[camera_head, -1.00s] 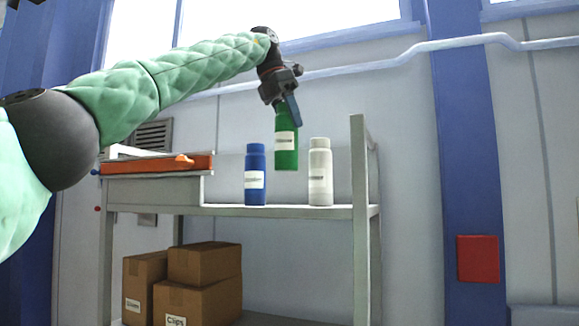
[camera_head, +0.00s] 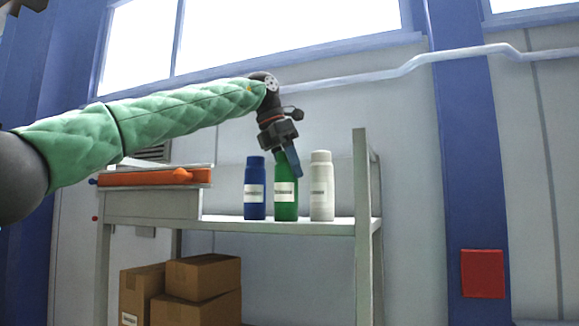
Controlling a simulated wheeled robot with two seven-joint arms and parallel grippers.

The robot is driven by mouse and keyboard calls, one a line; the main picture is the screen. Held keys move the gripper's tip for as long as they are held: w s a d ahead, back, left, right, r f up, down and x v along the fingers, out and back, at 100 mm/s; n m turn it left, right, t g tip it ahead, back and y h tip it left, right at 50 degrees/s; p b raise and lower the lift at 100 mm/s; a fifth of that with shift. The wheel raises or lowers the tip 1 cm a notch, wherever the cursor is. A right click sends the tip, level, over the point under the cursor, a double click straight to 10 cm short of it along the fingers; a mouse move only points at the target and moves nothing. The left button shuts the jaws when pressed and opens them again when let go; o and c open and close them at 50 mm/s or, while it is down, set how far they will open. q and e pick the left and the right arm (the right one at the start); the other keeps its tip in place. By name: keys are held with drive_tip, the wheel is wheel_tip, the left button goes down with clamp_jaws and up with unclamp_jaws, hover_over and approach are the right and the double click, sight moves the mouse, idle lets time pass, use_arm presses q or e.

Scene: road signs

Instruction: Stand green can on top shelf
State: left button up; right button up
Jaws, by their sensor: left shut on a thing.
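The green can (camera_head: 286,200) is upright between the blue can (camera_head: 255,190) and the white can (camera_head: 321,188) on the top shelf (camera_head: 300,227). Its base is level with the bases of the other two and appears to touch the shelf. My left gripper (camera_head: 290,162) comes from above and is shut on the green can's upper part, hiding its top. Narrow gaps show on both sides of the green can. My right gripper is not in view.
An orange case (camera_head: 155,177) lies at the shelf's left end. A grey shelf post (camera_head: 361,230) rises at the right. Cardboard boxes (camera_head: 203,278) are stacked below. A pipe (camera_head: 400,68) runs along the wall behind.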

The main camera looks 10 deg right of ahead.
use_arm(q)
drive_tip(key=shift+s+d+r, duration=0.1)
drive_tip(key=shift+s, duration=0.2)
drive_tip(key=o, duration=1.3)
drive_tip(key=shift+w+f, duration=0.15)
drive_tip(key=shift+f, duration=0.05)
drive_tip(key=shift+r, duration=0.45)
drive_tip(key=shift+b+v, duration=1)
drive_tip(key=shift+v, duration=4.8)
